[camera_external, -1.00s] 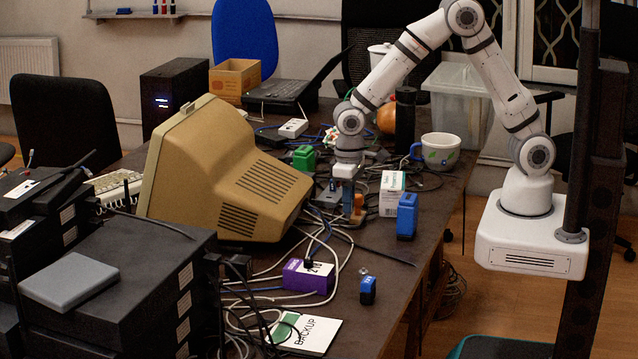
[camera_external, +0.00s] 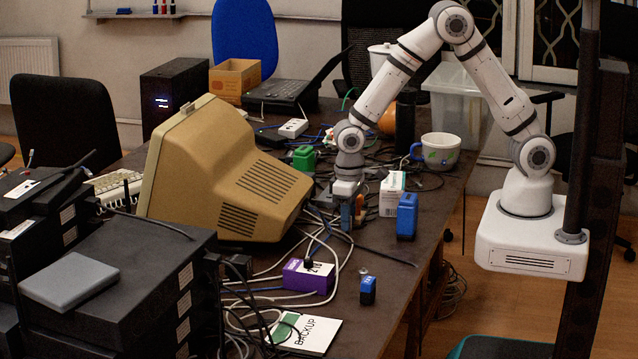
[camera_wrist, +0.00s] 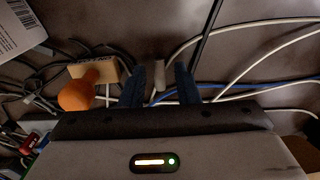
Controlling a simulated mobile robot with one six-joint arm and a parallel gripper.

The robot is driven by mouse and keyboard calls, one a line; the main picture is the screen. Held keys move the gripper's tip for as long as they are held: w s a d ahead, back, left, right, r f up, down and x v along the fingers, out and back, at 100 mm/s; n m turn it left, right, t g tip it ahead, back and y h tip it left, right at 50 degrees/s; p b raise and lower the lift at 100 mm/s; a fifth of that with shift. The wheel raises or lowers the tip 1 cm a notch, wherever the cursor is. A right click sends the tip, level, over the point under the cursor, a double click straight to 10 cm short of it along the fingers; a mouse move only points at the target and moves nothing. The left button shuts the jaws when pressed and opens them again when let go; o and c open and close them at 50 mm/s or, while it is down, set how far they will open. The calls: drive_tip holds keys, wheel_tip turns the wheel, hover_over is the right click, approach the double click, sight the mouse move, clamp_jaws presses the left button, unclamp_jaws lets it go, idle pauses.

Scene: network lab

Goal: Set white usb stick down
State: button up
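In the wrist view a small pale grey-white stick (camera_wrist: 158,76), which looks like the white usb stick, stands out between the two blue fingers of my gripper (camera_wrist: 160,82). Dark gaps show on both sides of it, so the fingers are open and apart from it. In the external view my gripper (camera_external: 346,218) points down, low over the table, right of the beige monitor (camera_external: 225,175). The stick cannot be made out there.
A wooden block with an orange knob (camera_wrist: 78,92) sits close left of the fingers in the wrist view. Cables lie all around. A white box (camera_external: 391,194), a blue block (camera_external: 407,216) and a mug (camera_external: 437,150) stand to the right. A purple box (camera_external: 308,276) lies nearer the camera.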

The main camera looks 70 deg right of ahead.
drive_tip(key=shift+r, duration=0.1)
wheel_tip(320, 180, up, 12)
drive_tip(key=s+d+r, duration=0.3)
drive_tip(key=s+d, duration=0.3)
drive_tip(key=s+d+r+t, duration=0.1)
drive_tip(key=s+d+r, duration=0.1)
drive_tip(key=s+d, duration=0.4)
drive_tip(key=s+d+r+t, duration=0.1)
drive_tip(key=s+d+r, duration=0.2)
drive_tip(key=s+d, duration=0.3)
drive_tip(key=shift+s+d+r+p, duration=0.15)
drive_tip(key=shift+d+r, duration=0.05)
drive_tip(key=shift+d, duration=0.3)
drive_tip(key=shift+s+d+r+p, duration=0.15)
drive_tip(key=shift+d, duration=0.35)
